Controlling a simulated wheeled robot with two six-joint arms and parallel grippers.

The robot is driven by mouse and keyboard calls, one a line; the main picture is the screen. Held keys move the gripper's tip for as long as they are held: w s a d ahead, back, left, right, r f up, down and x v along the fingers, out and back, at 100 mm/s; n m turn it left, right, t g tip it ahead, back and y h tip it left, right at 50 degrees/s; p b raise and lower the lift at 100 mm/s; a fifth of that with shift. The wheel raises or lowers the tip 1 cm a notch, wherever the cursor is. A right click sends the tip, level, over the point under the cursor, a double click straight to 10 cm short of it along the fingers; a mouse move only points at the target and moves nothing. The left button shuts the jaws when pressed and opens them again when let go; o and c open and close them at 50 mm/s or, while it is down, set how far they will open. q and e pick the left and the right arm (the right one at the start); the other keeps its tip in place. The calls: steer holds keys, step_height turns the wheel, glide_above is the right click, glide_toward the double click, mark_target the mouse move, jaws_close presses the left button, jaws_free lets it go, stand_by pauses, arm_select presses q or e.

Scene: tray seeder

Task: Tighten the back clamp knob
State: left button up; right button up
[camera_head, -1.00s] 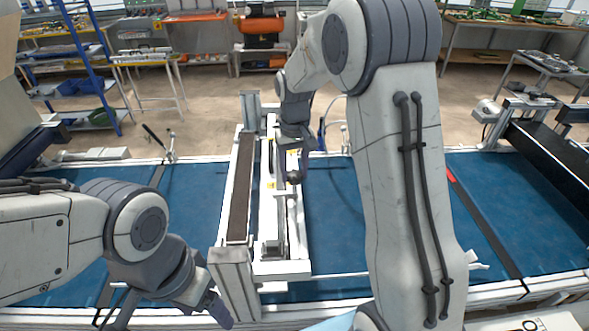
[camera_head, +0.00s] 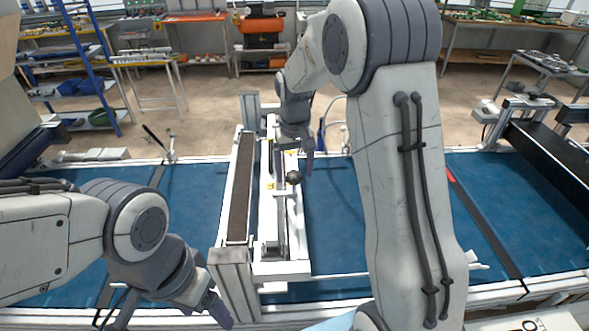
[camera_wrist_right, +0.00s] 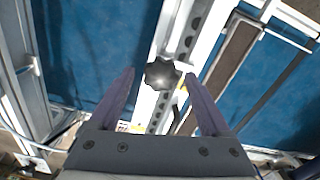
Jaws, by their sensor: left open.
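The black lobed clamp knob (camera_head: 293,177) sits on the white slotted rail of the seeder (camera_head: 270,215). In the right wrist view the knob (camera_wrist_right: 162,73) shows between the two purple fingertips, with a gap on each side. My right gripper (camera_head: 296,168) is open around or just above the knob; the exact height is unclear. The same gripper (camera_wrist_right: 160,78) holds nothing. My left gripper (camera_head: 217,307) is at the lower left, in front of the seeder's near end, away from the knob, and open.
A dark belt strip (camera_head: 241,190) in a white frame runs along the rail's left side. The blue table surface (camera_head: 335,210) is clear to the right of the rail. Another white-and-black machine (camera_head: 550,140) stands at the far right.

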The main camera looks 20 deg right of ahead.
steer(key=shift+r, duration=0.4)
step_height(320, 180, up, 10)
steer(key=b, duration=0.2)
steer(key=shift+f, duration=0.15)
steer(key=s+a+f+n+b, duration=0.2)
steer(key=s+a+f, duration=0.1)
steer(key=s+a, duration=0.5)
steer(key=s+a+f+n, duration=0.2)
steer(key=s+f, duration=0.1)
steer(key=s, duration=0.4)
steer(key=s+a+f+n+b, duration=0.1)
steer(key=s+a+f+n, duration=0.1)
steer(key=s, duration=0.5)
steer(key=s+a+f+n+y+b, duration=0.1)
steer(key=s+a+f+n, duration=0.1)
steer(key=s, duration=0.5)
step_height(320, 180, down, 2)
steer(key=shift+a+f, duration=0.15)
steer(key=shift+a, duration=0.4)
steer(key=shift+s, duration=0.1)
